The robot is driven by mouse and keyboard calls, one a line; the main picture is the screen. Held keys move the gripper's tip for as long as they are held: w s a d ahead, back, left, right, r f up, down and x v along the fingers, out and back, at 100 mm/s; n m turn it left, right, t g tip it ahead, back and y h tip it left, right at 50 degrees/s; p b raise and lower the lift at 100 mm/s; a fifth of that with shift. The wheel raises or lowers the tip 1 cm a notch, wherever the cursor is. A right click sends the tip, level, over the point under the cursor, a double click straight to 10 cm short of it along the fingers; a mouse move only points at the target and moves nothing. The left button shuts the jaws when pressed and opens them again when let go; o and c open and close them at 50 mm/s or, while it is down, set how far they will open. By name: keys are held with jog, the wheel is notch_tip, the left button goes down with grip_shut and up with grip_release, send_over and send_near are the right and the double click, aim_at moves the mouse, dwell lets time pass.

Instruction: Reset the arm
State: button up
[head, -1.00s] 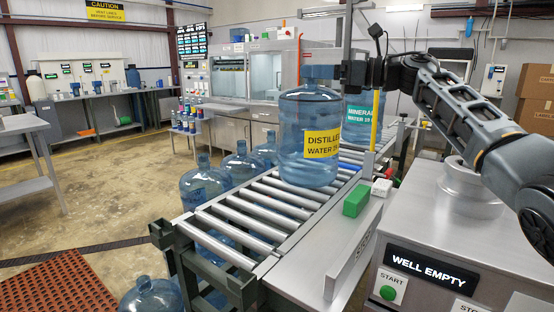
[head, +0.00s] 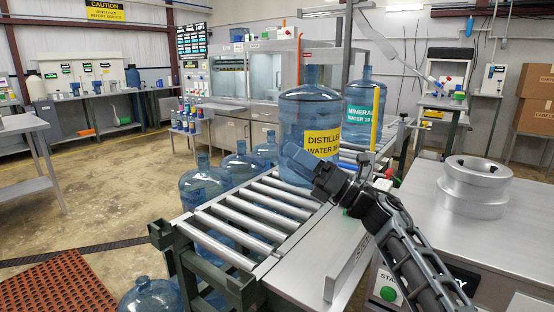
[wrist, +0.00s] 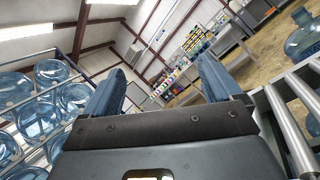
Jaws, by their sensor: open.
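My gripper (head: 296,160) is in front of the conveyor in the head view, low beside the distilled water jug. In the wrist view its two blue fingers (wrist: 160,85) stand wide apart with nothing between them. The blue jug labelled distilled water (head: 308,108) stands upright on the rollers, its lower right part hidden by my gripper. A jug labelled mineral water (head: 364,108) stands behind it. My forearm reaches in from the lower right and covers part of the machine front.
The roller conveyor (head: 252,222) runs from front left to back right. Blue jugs (head: 205,183) stand on the floor left of it. A steel machine top with a round metal ring (head: 475,186) is at the right. A yellow post (head: 376,115) rises beside the conveyor.

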jog(key=s+d+f+m+t+h, duration=0.3)
jog(key=s+f+m+t+h, duration=0.35)
jog(key=s+f+m, duration=0.6)
jog(key=s+d+f+m+t+h, duration=0.3)
jog(key=s+f+m+t+h, duration=0.35)
jog(key=s+m, duration=0.9)
jog(key=s+d+m+g+h, duration=0.2)
jog(key=s+d+m+g, duration=0.1)
jog(key=s, duration=0.7)
jog(key=s+d+m+g+h, duration=0.2)
jog(key=s+d+m+h, duration=0.1)
jog(key=s, duration=0.8)
jog(key=s+d+m+g+h, duration=0.2)
jog(key=s+d+m, duration=0.3)
jog(key=s, duration=0.6)
jog(key=shift+m+g, duration=0.6)
jog(key=shift+g, duration=0.2)
jog(key=shift+c, duration=0.3)
